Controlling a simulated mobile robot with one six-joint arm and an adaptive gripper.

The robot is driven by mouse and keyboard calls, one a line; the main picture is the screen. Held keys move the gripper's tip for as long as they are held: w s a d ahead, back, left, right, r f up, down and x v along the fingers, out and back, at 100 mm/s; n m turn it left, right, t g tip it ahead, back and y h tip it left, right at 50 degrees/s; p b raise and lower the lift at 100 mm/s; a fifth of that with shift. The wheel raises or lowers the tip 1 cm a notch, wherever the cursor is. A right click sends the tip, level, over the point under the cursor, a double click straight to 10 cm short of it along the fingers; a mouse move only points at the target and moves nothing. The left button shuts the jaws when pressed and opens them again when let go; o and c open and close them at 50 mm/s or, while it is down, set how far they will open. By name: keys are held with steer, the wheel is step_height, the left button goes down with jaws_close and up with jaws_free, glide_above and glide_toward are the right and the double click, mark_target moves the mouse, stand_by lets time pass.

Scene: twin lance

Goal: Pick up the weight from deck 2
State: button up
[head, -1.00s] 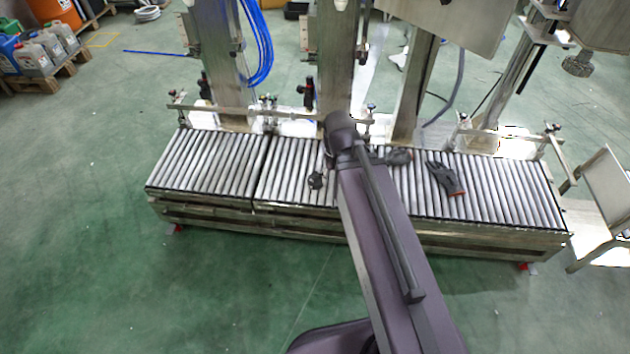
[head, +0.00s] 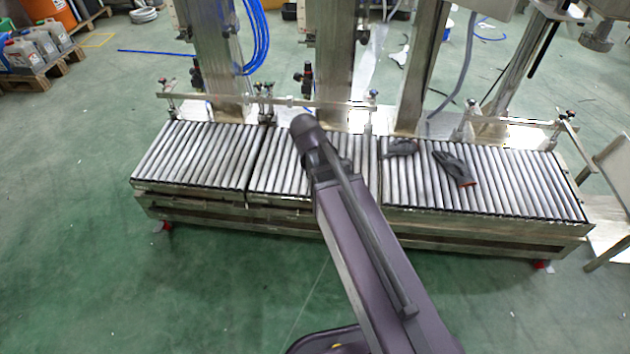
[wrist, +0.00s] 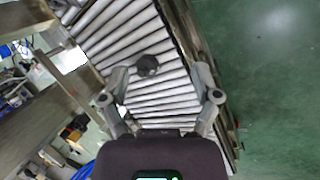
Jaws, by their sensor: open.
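The weight (wrist: 147,66) is a small dark, many-sided lump on the grey rollers in the wrist view. I take the middle roller section (head: 278,165) in the head view to be deck 2. My gripper (wrist: 167,92) is open and empty in the wrist view. Its two fingers are spread over the rollers, and the weight lies beyond the fingertips, closer to the left finger. In the head view my arm hides the gripper and the weight.
A dark glove (head: 455,168) with a red cuff and another dark item (head: 401,147) lie on the right rollers. Metal posts (head: 420,75) and a rail (head: 270,102) stand along the back. The green floor (head: 225,285) in front is clear.

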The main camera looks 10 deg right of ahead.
steer(key=w+a+f+n+t+h+b, duration=0.3)
steer(key=w+f+n+b, duration=0.4)
steer(key=b, duration=0.4)
steer(key=w+a+f+n+t+h+b, duration=0.2)
steer(key=w+a+f+n+b, duration=0.4)
steer(key=n+b, duration=0.4)
steer(key=shift+w+f+t+h+b, duration=0.4)
steer(key=shift+w+f+t+b, duration=0.1)
steer(key=shift+f+b, duration=0.75)
steer(key=shift+f, duration=0.15)
steer(key=b+x, duration=0.3)
steer(key=x, duration=0.4)
steer(key=shift+w+f, duration=0.1)
steer(key=shift+w+d+f, duration=0.15)
steer(key=shift+w+d, duration=0.2)
steer(key=shift+d, duration=0.15)
steer(key=shift+b, duration=0.3)
